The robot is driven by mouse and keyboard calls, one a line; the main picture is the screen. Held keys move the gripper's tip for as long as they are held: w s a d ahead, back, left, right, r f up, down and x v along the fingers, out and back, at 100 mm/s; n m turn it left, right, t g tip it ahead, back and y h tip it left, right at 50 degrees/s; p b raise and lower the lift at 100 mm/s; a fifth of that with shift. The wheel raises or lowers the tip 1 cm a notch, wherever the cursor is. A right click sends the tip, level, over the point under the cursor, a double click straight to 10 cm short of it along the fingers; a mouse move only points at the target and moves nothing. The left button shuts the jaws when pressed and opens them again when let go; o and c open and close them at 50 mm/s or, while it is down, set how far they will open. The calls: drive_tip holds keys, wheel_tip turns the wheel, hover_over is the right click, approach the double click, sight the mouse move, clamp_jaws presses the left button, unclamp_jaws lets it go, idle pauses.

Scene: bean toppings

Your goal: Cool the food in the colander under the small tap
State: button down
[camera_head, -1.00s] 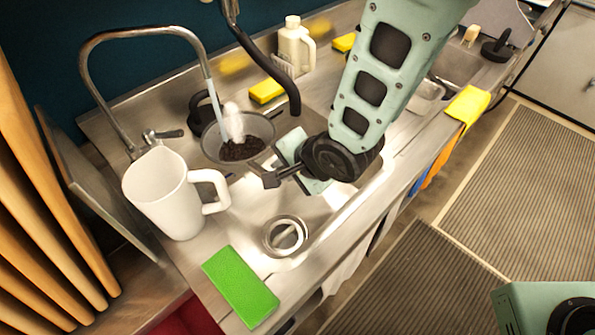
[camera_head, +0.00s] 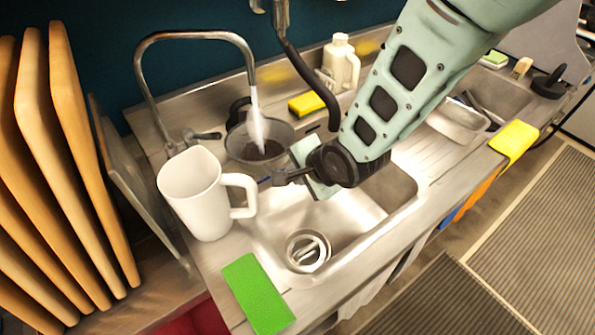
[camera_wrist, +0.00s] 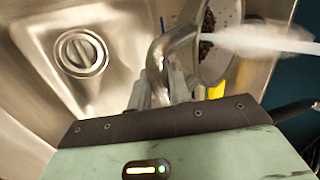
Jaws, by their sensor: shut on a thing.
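The grey colander (camera_head: 286,134) is over the back of the sink, with dark beans (camera_head: 262,151) in it. Its perforated side (camera_wrist: 228,12) and the beans (camera_wrist: 206,22) also show in the wrist view. The small tap (camera_head: 246,52) arches over it, and a white stream of water (camera_head: 257,112) falls into it onto the food. My gripper (camera_head: 268,181) is at the colander's near side, and in the wrist view its fingers (camera_wrist: 160,88) are closed around a curved metal handle, which appears to be the colander's. The exact grip is partly hidden.
A white mug (camera_head: 193,195) stands left of the sink, close to my gripper. A green sponge (camera_head: 257,293) lies at the front edge. A yellow sponge (camera_head: 307,104) and a pale bottle (camera_head: 341,65) are behind. A dark hose (camera_head: 310,78) hangs near my arm.

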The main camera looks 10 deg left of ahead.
drive_tip(key=shift+w+d, duration=0.1)
drive_tip(key=shift+w, duration=0.1)
drive_tip(key=shift+w+d, duration=0.15)
drive_tip(key=shift+w, duration=0.1)
idle(0.3)
drive_tip(key=s+d+b, duration=0.1)
drive_tip(key=s+d, duration=0.4)
drive_tip(key=d, duration=0.3)
drive_tip(key=shift+d+b, duration=0.3)
drive_tip(key=shift+b, duration=0.05)
drive_tip(key=shift+s+r, duration=0.1)
idle(0.7)
drive_tip(key=p+v, duration=0.3)
drive_tip(key=v, duration=0.3)
drive_tip(key=shift+d, duration=0.2)
drive_tip(key=shift+w+p, duration=0.2)
drive_tip(key=shift+p, duration=0.1)
idle(0.6)
